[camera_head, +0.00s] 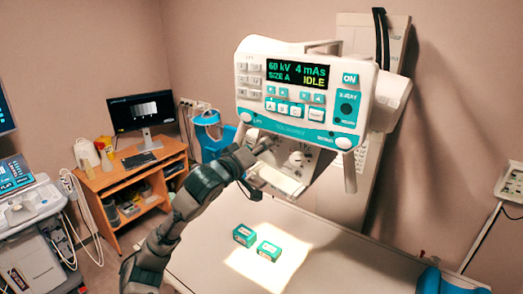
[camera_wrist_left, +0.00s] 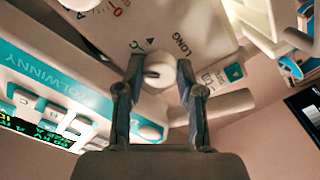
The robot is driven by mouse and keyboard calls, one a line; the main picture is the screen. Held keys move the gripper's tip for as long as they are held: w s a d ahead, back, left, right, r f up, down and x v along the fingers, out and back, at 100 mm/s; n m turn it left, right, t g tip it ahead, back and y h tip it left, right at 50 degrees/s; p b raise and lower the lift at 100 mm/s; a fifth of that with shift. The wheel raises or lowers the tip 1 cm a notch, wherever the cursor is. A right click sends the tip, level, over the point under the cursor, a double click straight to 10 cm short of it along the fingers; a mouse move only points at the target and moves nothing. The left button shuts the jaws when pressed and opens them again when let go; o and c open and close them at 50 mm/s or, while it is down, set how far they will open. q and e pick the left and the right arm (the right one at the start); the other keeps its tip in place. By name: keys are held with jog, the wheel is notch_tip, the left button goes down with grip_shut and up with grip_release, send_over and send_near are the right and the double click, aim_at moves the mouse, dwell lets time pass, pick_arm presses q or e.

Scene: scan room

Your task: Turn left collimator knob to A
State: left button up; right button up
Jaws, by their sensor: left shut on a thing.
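The collimator (camera_head: 285,165) hangs below the teal-and-white control panel (camera_head: 305,90). My left gripper (camera_head: 266,148) is at the left part of the collimator's front in the head view. In the left wrist view, my left gripper (camera_wrist_left: 160,75) has one finger on each side of a round white knob (camera_wrist_left: 160,70) and is shut on it. The word LONG and a few marks are printed around this knob. Its exact pointer setting is unclear. In the head view my gripper mostly hides the knob. The panel display (camera_head: 297,74) reads 60 kV, 4 mAs, SIZE A, IDLE. My right gripper is not in view.
A wooden desk (camera_head: 125,180) with a monitor (camera_head: 142,111) stands at the left. A console (camera_head: 30,215) is at the far left.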

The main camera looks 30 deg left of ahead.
pick_arm(q)
jog(key=n, duration=0.4)
jog(key=shift+w+f+n+p, duration=0.1)
jog(key=shift+n+p, duration=0.6)
jog(key=shift+n, duration=1.2)
jog(key=o, duration=1)
jog(key=shift+c, duration=0.2)
jog(key=shift+o, duration=1)
jog(key=shift+w+a, duration=0.1)
jog(key=shift+w, duration=0.05)
